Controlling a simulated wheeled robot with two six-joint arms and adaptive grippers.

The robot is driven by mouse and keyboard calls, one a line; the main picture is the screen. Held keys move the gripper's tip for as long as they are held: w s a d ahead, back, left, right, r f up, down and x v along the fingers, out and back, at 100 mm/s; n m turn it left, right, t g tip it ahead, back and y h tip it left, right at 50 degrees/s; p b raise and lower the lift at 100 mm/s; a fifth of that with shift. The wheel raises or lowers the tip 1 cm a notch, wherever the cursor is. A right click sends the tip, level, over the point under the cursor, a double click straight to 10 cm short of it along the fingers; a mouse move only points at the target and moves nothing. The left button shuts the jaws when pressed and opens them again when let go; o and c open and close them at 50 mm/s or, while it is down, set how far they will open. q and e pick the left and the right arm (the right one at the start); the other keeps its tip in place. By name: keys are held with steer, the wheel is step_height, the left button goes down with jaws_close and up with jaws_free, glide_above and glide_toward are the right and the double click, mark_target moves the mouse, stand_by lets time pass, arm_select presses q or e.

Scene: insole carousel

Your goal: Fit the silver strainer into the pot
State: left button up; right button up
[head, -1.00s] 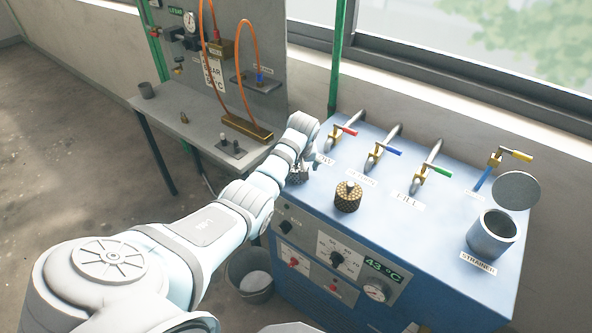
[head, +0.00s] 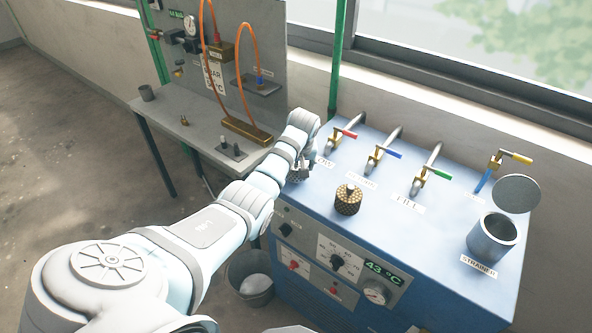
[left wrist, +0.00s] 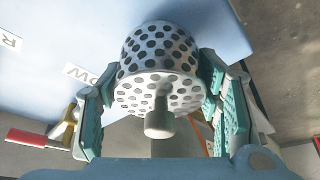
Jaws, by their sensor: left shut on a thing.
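The silver strainer is a perforated metal cylinder with a stub knob. It fills the middle of the left wrist view (left wrist: 160,52). My left gripper (left wrist: 155,78) is shut on it, with teal pads on either side. In the head view my left gripper (head: 303,168) is at the blue bench's left end, partly hidden by my wrist. I cannot tell whether the strainer touches the bench. The pot (head: 491,240) is a grey open cylinder at the bench's right end, behind the STRAINER label. Its round lid (head: 517,194) stands open behind it. My right gripper is not in view.
A brass perforated strainer (head: 348,199) stands on the blue bench (head: 420,245) between my gripper and the pot. Taps with red (head: 345,133), blue (head: 389,152), green (head: 437,173) and yellow (head: 516,157) handles line the back. The bench middle is otherwise clear.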

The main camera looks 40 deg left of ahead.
arm_select(q)
step_height(320, 180, up, 14)
steer(key=b, duration=0.5)
steer(key=shift+f, duration=0.2)
steer(key=shift+r, duration=0.15)
steer(key=shift+w, duration=0.1)
